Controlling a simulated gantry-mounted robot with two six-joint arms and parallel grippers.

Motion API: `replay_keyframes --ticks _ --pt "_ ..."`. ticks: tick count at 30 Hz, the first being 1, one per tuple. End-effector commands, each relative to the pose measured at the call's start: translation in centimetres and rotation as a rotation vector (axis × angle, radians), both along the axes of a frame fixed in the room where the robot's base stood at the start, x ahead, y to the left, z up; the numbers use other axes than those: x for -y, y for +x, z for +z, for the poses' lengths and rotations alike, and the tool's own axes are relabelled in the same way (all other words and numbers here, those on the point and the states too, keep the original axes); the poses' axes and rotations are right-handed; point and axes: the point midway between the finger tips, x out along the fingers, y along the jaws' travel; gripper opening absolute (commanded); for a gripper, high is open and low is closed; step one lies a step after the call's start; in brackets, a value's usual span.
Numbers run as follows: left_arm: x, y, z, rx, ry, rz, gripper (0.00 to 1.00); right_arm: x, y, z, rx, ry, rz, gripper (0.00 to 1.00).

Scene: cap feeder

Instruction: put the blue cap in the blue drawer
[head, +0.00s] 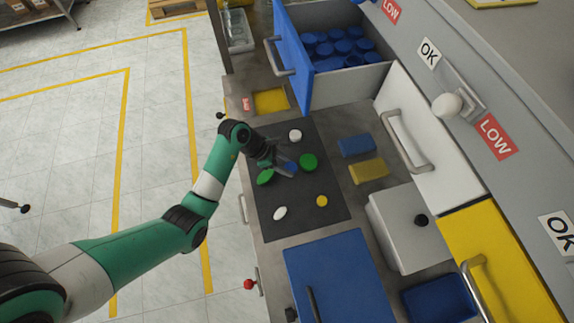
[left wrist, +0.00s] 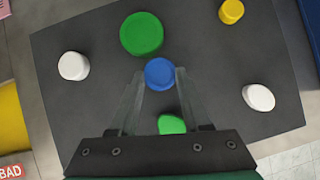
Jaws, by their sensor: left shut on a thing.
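The blue cap (head: 291,166) is on or just above the dark mat (head: 330,205), between two green caps. In the left wrist view the blue cap (left wrist: 160,73) sits between the two fingertips. My left gripper (head: 284,167) is shut on it. The blue drawer (head: 294,55) is pulled open at the top of the head view, with several blue caps (head: 341,46) inside. My right gripper does not show in either view.
Green caps (head: 308,161) (head: 265,177), white caps (head: 295,136) (head: 280,213) and a yellow cap (head: 322,201) lie around on the mat. A blue block (head: 356,146) and a yellow block (head: 368,171) lie right of it. A white drawer front (head: 425,140) stands beyond them.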

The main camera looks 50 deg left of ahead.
Motion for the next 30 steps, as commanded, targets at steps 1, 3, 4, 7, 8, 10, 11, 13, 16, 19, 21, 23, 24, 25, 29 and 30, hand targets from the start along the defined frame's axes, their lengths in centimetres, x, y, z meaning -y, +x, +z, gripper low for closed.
replay_keyframes --ticks 1,3,4,7,8,10,11,13,16,19,21,23,24,25,29,30 --pt "0.0 0.1 1.3 0.003 0.001 0.001 0.00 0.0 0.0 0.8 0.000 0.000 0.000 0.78" --pt "0.1 -0.2 2.7 0.003 0.001 -0.001 0.00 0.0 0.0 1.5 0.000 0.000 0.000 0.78" --pt "0.5 -0.7 3.3 0.003 0.001 -0.002 0.00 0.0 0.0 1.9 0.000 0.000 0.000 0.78" --pt "1.7 -2.6 6.2 0.005 0.001 -0.002 0.00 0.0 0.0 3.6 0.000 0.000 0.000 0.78" --pt "2.1 -3.2 7.0 0.004 0.002 -0.002 0.00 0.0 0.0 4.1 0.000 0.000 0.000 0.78" --pt "2.9 -4.6 8.9 0.004 0.002 -0.001 0.00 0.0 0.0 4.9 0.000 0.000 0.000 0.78" --pt "3.5 -5.6 8.9 0.000 0.000 -0.001 0.00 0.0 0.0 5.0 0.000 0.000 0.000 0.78" --pt "4.7 -7.4 9.6 -0.001 0.000 -0.002 0.00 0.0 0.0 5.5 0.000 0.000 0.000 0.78" --pt "5.9 -9.4 10.5 -0.001 0.000 -0.002 0.00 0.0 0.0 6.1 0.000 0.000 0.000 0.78" --pt "6.8 -10.7 11.2 0.000 0.000 -0.001 0.00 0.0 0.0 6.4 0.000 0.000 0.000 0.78" --pt "7.2 -11.4 11.5 0.000 0.000 -0.001 0.00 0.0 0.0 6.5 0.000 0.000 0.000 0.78" --pt "7.3 -11.7 11.6 0.000 0.000 -0.001 0.00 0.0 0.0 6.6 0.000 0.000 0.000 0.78" --pt "7.4 -11.8 11.6 -0.001 -0.001 -0.001 0.00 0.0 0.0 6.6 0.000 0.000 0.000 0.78" --pt "7.5 -11.9 11.6 -0.001 -0.001 -0.001 0.00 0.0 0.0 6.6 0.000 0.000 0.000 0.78" --pt "7.5 -11.9 11.6 -0.001 -0.001 0.000 0.00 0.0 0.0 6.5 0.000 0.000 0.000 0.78" --pt "7.5 -11.9 11.6 0.000 0.000 0.000 0.00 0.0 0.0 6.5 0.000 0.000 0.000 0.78"
